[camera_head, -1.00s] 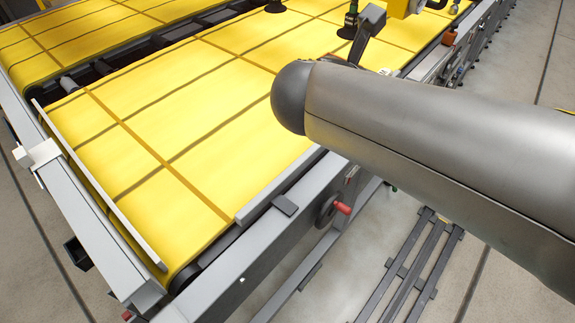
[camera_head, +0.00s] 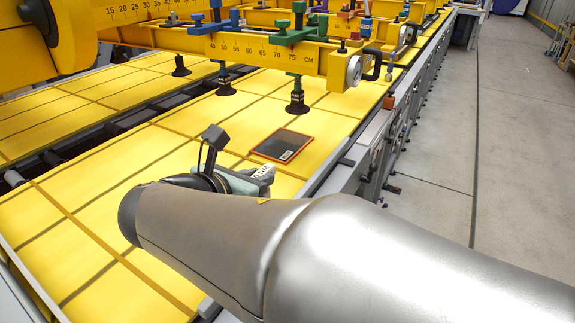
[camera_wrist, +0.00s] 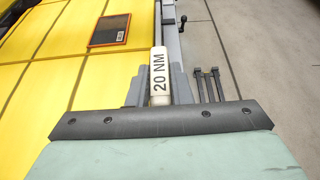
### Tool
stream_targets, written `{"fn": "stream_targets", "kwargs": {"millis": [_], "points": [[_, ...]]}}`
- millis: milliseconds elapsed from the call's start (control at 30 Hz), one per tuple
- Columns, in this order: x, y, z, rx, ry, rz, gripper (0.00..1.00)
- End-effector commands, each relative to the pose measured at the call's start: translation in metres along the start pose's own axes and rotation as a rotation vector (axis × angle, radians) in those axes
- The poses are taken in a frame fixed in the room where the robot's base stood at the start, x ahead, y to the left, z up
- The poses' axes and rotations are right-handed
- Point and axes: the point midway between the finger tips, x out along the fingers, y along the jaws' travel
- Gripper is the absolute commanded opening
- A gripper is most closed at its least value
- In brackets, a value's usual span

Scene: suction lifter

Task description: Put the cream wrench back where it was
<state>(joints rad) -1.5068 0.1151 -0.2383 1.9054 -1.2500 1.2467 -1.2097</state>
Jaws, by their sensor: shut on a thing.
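The cream wrench (camera_wrist: 157,77) shows in the wrist view as a pale bar marked "20 NM". It sits between the grey fingers of my gripper (camera_wrist: 156,90), which is shut on it. In the head view my gripper (camera_head: 262,178) is over the near part of the yellow belt surface, with a small pale piece of the wrench (camera_head: 262,171) showing at its fingers. The wrench's far end points toward the grey side rail (camera_wrist: 168,35) in the wrist view. My arm and gripper body hide the rest of the wrench.
A dark flat panel with an orange rim (camera_head: 282,145) lies on the yellow belt (camera_head: 120,165) just beyond my gripper. A yellow lifter beam (camera_head: 255,49) with black suction cups (camera_head: 297,107) hangs farther back. Clear floor (camera_head: 435,150) lies right of the rail.

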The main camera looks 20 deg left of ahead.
Motion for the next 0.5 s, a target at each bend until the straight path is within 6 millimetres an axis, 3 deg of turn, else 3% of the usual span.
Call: {"fn": "stream_targets", "kwargs": {"millis": [100, 200, 500], "points": [[0.015, 0.029, -0.006, -0.003, -0.003, -0.002, 0.0], [0.029, 0.043, -0.023, -0.005, -0.002, -0.003, 0.0], [0.048, 0.065, -0.045, 0.0, -0.002, 0.0, 0.0]]}}
